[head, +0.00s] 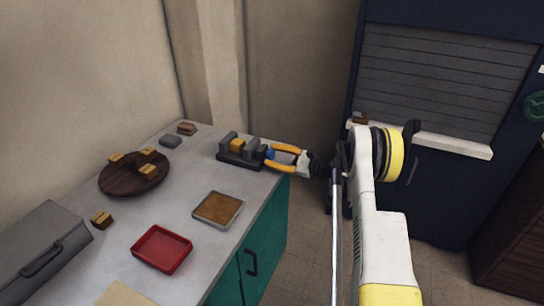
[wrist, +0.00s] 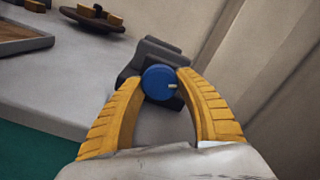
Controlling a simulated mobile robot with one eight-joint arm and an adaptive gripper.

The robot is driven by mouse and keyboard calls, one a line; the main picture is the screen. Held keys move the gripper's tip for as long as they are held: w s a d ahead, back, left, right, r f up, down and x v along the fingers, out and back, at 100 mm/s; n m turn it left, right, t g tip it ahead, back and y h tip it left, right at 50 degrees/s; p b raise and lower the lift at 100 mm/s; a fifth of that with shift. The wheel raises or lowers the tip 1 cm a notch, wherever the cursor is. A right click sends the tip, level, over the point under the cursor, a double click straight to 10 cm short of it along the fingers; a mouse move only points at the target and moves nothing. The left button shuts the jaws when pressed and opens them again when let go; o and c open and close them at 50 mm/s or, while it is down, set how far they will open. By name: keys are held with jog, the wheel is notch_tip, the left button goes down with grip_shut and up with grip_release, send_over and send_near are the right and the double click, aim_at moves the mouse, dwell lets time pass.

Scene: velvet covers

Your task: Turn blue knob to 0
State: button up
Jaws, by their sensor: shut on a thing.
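My gripper (head: 283,157) comes from the right in the head view. Its two yellow fingers (wrist: 161,88) are shut on the knob from both sides in the wrist view. Any scale or numbers around the knob cannot be made out.
The counter (head: 180,206) holds a round wooden board (head: 120,180) with small yellow-brown blocks, a red tray (head: 161,249), a tan-filled square tray (head: 218,209) and a grey box (head: 40,258). A dark cabinet with a shutter (head: 440,75) stands at the right. Floor shows between counter and cabinet.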

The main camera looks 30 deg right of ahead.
jog(key=shift+n, duration=1.2)
jog(key=o, duration=1.2)
jog(key=v, duration=1.2)
